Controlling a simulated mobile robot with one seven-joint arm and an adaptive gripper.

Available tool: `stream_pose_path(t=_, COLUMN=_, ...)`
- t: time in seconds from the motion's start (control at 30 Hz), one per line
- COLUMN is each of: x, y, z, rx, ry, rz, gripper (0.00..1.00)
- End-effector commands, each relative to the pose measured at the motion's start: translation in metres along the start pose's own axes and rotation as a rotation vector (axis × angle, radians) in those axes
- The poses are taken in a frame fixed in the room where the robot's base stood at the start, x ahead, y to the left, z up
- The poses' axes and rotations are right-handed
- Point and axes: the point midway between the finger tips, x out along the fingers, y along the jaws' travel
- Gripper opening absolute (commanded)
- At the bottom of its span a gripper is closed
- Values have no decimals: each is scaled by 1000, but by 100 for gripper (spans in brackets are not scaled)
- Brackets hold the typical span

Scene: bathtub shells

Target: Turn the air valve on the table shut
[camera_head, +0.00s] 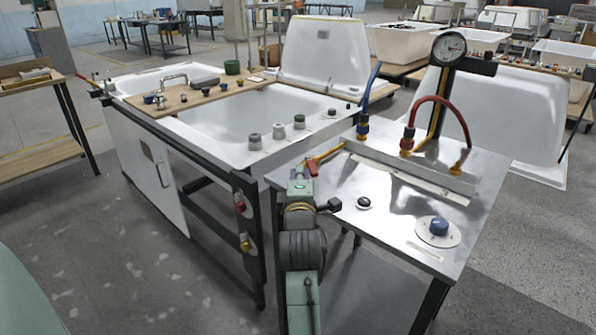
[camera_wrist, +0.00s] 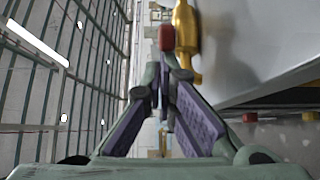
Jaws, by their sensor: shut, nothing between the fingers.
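The air valve appears to be the brass fitting (camera_head: 328,154) at the left edge of the steel table (camera_head: 400,205), with a red-tipped handle (camera_head: 313,167). In the wrist view the brass body (camera_wrist: 186,38) lies along the table edge, and the red tip (camera_wrist: 166,38) is just ahead of my fingers. My gripper (camera_head: 300,174) is at the table's left edge, beside the red tip. In the wrist view my gripper (camera_wrist: 164,82) has its fingertips together with nothing between them. I cannot tell whether the fingertips touch the handle.
A blue knob (camera_head: 438,227) on a round plate and a small black knob (camera_head: 364,203) are on the table. Blue (camera_head: 368,95) and red (camera_head: 440,98) hoses and a pressure gauge (camera_head: 449,46) stand at its back. A white bathtub (camera_head: 240,115) on a frame is at the left.

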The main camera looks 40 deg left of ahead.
Motion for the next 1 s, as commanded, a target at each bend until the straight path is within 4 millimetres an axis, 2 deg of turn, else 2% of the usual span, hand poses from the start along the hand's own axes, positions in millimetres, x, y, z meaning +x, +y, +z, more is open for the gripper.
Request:
stream_pose_path(t=0.5, x=0, y=-5, z=32, rx=-4, ry=352, rz=2, gripper=0)
stream_pose_path(t=1.0, x=5, y=-2, z=50, rx=0, ry=350, rz=-1, gripper=0)
